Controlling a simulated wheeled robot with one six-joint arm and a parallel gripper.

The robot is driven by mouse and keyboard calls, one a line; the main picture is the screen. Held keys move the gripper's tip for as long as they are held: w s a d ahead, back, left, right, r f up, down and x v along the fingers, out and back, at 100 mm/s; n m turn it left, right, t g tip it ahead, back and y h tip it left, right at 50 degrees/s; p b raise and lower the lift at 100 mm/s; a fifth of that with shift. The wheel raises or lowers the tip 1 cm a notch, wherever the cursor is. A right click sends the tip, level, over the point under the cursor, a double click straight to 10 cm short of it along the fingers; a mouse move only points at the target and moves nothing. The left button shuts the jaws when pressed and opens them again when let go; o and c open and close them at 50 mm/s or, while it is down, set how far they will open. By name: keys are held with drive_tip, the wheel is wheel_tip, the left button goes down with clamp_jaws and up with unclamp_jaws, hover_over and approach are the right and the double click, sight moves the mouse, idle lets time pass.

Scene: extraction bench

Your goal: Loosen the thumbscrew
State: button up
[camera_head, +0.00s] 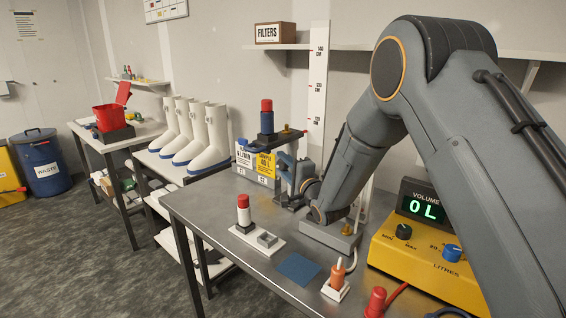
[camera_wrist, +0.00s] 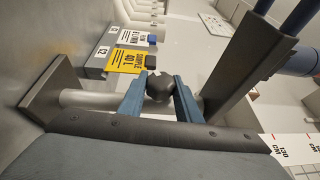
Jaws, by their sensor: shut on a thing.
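The thumbscrew (camera_wrist: 159,87) shows in the wrist view as a dark, lobed knob in front of a pale post (camera_wrist: 85,98). My gripper (camera_wrist: 160,80) has its two blue fingers on either side of the knob and is shut on it. In the head view, my gripper (camera_head: 287,168) reaches the stand at the far part of the steel bench. The thumbscrew is hidden there. The stand's dark arm (camera_head: 268,139) carries a blue cylinder with a red top (camera_head: 266,108). The dark arm also shows in the wrist view (camera_wrist: 236,62).
Grey holders with white and yellow labels (camera_head: 264,166) stand behind the stand. A white base with a red-capped bottle (camera_head: 243,209) and a blue pad (camera_head: 298,268) are on the steel bench (camera_head: 225,208). A yellow volume unit (camera_head: 420,268) reads 0 L at the right.

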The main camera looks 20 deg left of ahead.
drive_tip(key=shift+r+n+g+h+p, duration=0.2)
drive_tip(key=shift+n+g+h+p, duration=0.3)
drive_tip(key=shift+g+h+p, duration=0.25)
drive_tip(key=shift+f+n+g+h+p, duration=0.15)
drive_tip(key=shift+n+g+h+p, duration=0.15)
drive_tip(key=shift+g+h+p, duration=0.35)
drive_tip(key=shift+f, duration=0.1)
drive_tip(key=o, duration=1.1)
drive_tip(key=shift+c, duration=0.2)
drive_tip(key=b+v, duration=0.2)
drive_tip(key=v, duration=0.6)
drive_tip(key=shift+a, duration=0.1)
